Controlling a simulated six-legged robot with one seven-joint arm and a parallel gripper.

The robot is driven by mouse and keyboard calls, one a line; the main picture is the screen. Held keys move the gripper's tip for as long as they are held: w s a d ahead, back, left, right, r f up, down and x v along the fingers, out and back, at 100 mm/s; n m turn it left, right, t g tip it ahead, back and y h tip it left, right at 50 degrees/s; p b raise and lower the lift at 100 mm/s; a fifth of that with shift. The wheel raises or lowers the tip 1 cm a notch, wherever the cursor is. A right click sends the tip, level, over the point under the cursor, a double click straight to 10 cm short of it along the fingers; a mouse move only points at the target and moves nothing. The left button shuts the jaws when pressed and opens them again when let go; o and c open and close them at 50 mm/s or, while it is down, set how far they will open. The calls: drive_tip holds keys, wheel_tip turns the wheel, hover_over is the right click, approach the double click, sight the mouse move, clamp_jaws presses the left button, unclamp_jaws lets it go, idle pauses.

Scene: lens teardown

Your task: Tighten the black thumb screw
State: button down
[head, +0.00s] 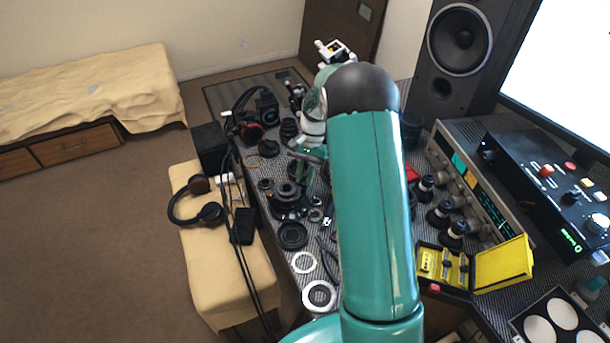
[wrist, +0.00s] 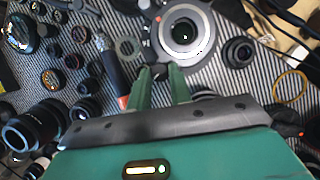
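In the wrist view, my gripper (wrist: 160,75) reaches forward with its two green fingers. A small black knob, which looks like the black thumb screw (wrist: 158,73), sits between the fingertips and fills the gap. The knob's lower side is hidden by the fingers. In the head view, my own arm hides much of the bench, and the thumb screw cannot be made out.
A screwdriver-like tool (wrist: 111,62) lies left of the fingers, with several lens parts farther left. A small black lens (wrist: 239,51) and a yellow ring (wrist: 290,87) lie to the right. An open yellow case (head: 444,266) lies on the crowded bench.

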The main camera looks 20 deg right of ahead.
drive_tip(key=shift+m, duration=0.4)
drive_tip(key=m+t, duration=0.1)
drive_tip(key=m, duration=0.2)
drive_tip(key=shift+s+d+y, duration=0.1)
drive_tip(key=shift+s+y, duration=0.05)
drive_tip(key=shift+y, duration=0.25)
drive_tip(key=m+t, duration=0.2)
drive_tip(key=m, duration=0.2)
drive_tip(key=shift+s, duration=0.2)
drive_tip(key=m+t, duration=0.1)
drive_tip(key=m, duration=0.3)
drive_tip(key=shift+s, duration=0.15)
drive_tip(key=shift+s+m+t, duration=0.15)
drive_tip(key=shift+m+t, duration=0.75)
drive_tip(key=shift+m, duration=1)
drive_tip(key=shift+h, duration=0.3)
drive_tip(key=c, duration=1.5)
unclamp_jaws()
drive_tip(key=shift+c, duration=0.2)
